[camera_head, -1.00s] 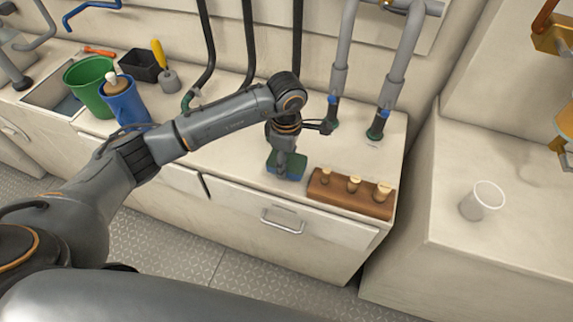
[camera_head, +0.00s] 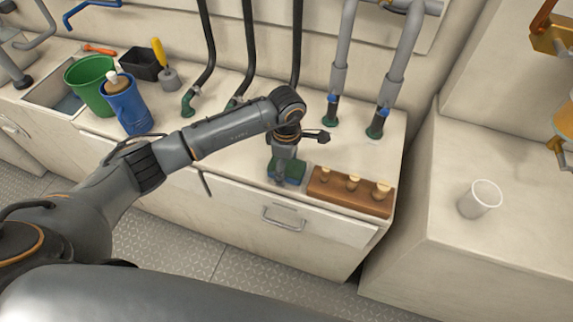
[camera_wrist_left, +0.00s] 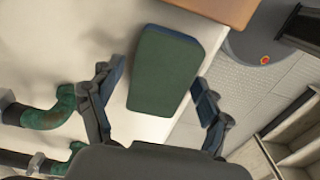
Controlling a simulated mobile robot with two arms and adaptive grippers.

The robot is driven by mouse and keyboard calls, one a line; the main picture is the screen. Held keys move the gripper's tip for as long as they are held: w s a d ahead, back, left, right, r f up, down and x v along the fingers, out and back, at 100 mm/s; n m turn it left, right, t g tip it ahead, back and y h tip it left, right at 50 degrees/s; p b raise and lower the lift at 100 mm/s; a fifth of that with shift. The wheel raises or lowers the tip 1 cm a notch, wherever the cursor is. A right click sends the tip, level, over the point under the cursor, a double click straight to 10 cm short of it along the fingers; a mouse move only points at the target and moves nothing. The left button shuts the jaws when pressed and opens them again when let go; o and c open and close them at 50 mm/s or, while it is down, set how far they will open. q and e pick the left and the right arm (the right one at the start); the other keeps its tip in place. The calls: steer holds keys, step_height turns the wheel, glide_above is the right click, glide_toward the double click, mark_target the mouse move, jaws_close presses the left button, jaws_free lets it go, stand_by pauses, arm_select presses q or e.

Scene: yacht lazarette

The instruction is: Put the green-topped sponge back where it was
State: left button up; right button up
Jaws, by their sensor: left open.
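The green-topped sponge (camera_head: 289,168) lies on the white counter near its front edge, left of the wooden block. In the left wrist view my left gripper (camera_wrist_left: 157,100) is open, one finger to each side of the sponge's near end, with gaps visible. My right gripper is not in view.
The brown wooden block (camera_head: 350,197) with several pale pegs stands just right of the sponge. Green-ended hoses (camera_head: 187,103) stand behind. A clear cup (camera_head: 480,200) stands on the right-hand counter.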

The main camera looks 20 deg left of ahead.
arm_select(q)
steer(key=shift+r, duration=0.45)
step_height(320, 180, up, 12)
steer(key=b, duration=0.1)
steer(key=shift+f+b, duration=0.25)
steer(key=shift+b, duration=0.1)
